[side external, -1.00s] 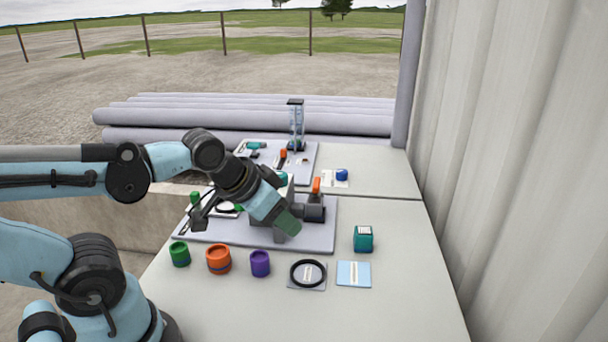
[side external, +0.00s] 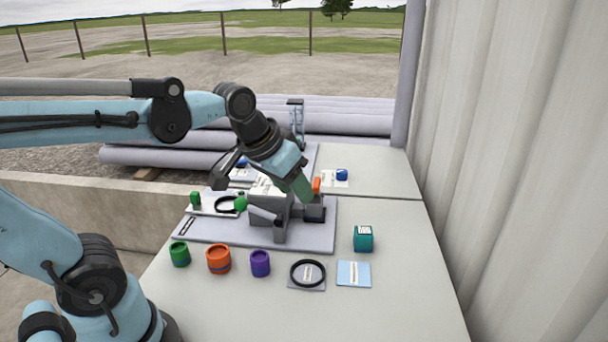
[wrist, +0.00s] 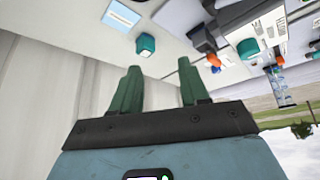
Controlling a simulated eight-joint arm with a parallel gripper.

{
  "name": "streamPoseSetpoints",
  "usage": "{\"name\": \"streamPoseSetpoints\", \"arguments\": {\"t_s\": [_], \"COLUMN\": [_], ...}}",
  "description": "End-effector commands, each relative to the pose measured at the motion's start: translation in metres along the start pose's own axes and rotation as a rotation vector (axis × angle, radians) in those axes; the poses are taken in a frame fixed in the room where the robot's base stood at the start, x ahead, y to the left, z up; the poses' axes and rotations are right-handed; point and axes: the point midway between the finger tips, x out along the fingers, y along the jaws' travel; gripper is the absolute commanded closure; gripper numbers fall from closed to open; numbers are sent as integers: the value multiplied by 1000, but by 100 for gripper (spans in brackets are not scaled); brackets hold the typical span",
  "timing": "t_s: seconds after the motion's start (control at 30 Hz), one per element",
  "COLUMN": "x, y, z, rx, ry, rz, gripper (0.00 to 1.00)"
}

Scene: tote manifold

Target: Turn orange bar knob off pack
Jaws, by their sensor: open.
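The orange bar knob (side external: 316,185) stands on the right end of the grey manifold block (side external: 268,208), on the grey base plate (side external: 325,240). In the wrist view the orange knob (wrist: 213,60) is right of both fingers and apart from them. My gripper (side external: 302,197) has green fingers and hangs tilted down just left of the knob in the side view, partly covering the area beside it. Whether it touches the knob cannot be told from the side. In the wrist view my gripper (wrist: 160,65) is open, with nothing between its fingers.
In front stand a green cup (side external: 180,254), an orange cup (side external: 218,260), a purple cup (side external: 260,263), a black ring (side external: 307,273) and a blue card (side external: 354,274). A teal box (side external: 363,239) stands right of the plate. A corrugated wall (side external: 510,150) bounds the right side.

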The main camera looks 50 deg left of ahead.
Motion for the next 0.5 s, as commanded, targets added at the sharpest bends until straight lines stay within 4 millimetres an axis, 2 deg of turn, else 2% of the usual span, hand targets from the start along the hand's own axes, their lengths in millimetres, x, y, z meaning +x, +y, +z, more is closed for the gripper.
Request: {"name": "streamPoseSetpoints", "arguments": {"t_s": [0.03, 0.2, 0.5], "x": [-2, -3, 14], "y": [-4, -17, -49], "z": [-17, -62, -128], "rx": [-30, -134, -320], "ry": [-23, -106, -248], "rz": [-9, -38, -96], "gripper": [55, 55, 55]}}
